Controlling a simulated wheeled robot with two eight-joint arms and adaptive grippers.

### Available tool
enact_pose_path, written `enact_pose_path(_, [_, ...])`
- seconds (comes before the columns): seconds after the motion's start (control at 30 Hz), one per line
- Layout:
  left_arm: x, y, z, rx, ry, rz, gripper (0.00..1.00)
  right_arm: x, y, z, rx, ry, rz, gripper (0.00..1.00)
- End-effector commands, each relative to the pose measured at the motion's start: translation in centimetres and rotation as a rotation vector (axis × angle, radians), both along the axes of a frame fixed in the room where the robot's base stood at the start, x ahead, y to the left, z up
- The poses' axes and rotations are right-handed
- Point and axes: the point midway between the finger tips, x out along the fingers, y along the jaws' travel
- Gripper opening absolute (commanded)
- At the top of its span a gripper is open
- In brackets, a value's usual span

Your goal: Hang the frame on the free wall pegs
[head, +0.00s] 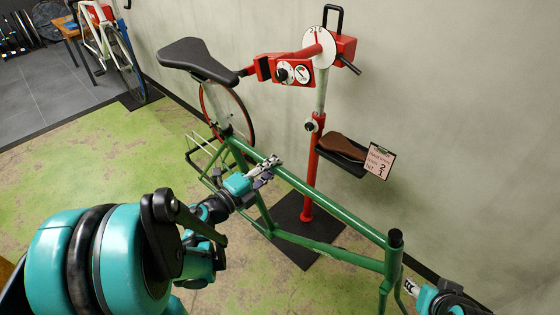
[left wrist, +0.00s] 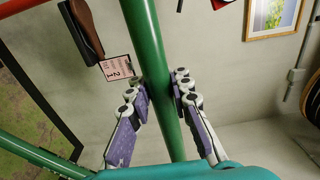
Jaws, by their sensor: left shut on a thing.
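The green bicycle frame (head: 330,208) slants across the middle of the head view, with a black saddle (head: 198,58) on its seat post. My left gripper (head: 266,170) is shut on the frame's top tube near its seat end. In the left wrist view, the green tube (left wrist: 150,65) runs between the two purple-padded fingers (left wrist: 160,95). My right gripper (head: 410,288) is at the lower right edge beside the frame's head tube and fork; its jaw state and any contact are unclear. No wall pegs are visible in either view.
A red repair stand (head: 310,180) stands behind the frame, its clamp (head: 284,71) close to the saddle. Its shelf (head: 342,158) holds a brown saddle and a card (head: 380,160). Another bike (head: 112,45) is at the back left. A picture (left wrist: 273,15) hangs on the wall. Green floor lies open at left.

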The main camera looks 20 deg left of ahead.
Motion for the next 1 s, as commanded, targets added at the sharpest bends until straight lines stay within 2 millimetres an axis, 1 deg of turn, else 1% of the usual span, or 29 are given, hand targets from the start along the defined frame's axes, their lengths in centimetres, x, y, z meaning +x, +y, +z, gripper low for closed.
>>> enact_pose_path(0.03, [-0.3, 0.2, 0.2, -0.005, -0.004, 0.001, 0.00, 0.0, 0.0, 0.1, 0.000, 0.000, 0.000, 0.40])
enact_pose_path(1.0, [-6.3, 2.4, 0.3, -0.004, -0.006, 0.002, 0.00, 0.0, 0.0, 0.2, 0.000, 0.000, 0.000, 0.40])
